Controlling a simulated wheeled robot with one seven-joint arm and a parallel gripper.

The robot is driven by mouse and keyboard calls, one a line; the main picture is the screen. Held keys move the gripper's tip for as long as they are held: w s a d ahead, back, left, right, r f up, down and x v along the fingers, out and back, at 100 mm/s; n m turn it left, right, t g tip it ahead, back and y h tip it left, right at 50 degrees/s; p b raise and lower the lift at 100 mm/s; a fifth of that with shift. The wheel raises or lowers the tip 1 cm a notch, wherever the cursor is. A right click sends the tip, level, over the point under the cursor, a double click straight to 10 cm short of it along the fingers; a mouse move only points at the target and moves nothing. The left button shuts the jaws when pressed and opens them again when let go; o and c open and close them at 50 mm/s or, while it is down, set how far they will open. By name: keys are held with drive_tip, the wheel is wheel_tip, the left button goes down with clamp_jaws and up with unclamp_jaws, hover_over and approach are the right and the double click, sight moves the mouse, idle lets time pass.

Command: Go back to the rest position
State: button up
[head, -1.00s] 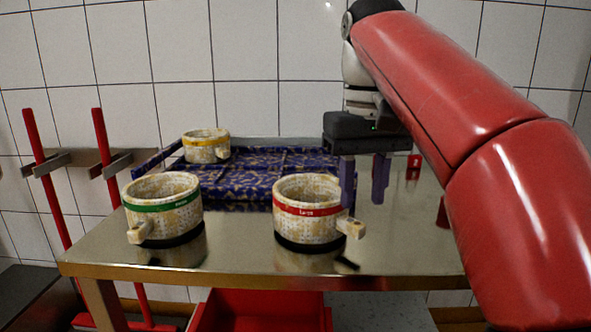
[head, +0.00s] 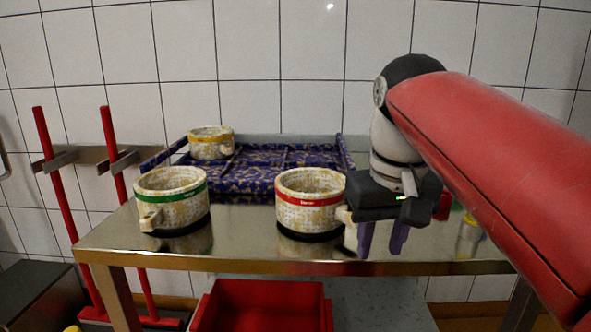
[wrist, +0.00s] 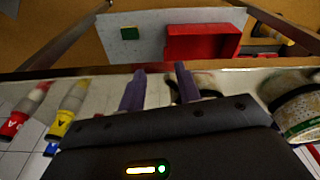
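My gripper (head: 382,240) hangs at the right of the table, just right of the red-banded mould, its two purple fingers apart with nothing between them. In the wrist view the fingers (wrist: 158,85) also show apart and empty. The red-banded mould (head: 311,215) stands upright on the steel table (head: 240,242); part of its handle is close to my gripper. The green-banded mould (head: 175,212) stands upright at the left. A yellow-banded mould (head: 211,150) sits in the back left of the blue patterned tray (head: 262,182).
A red bin (head: 262,300) is below the table; it also shows in the wrist view (wrist: 200,42). Markers with red (wrist: 15,122) and yellow (wrist: 62,122) parts lie near the gripper in the wrist view. Red-handled tools (head: 55,185) stand by the tiled wall at left.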

drive_tip(key=s+d+f+t, duration=0.1)
drive_tip(key=s+f, duration=0.3)
drive_tip(key=f, duration=0.5)
drive_tip(key=s+d+f+m+t, duration=0.1)
drive_tip(key=s+f, duration=0.4)
drive_tip(key=f, duration=0.5)
drive_tip(key=shift+s+d+m+t, duration=0.2)
drive_tip(key=shift+d+m+t, duration=0.1)
drive_tip(key=shift+d+t, duration=0.5)
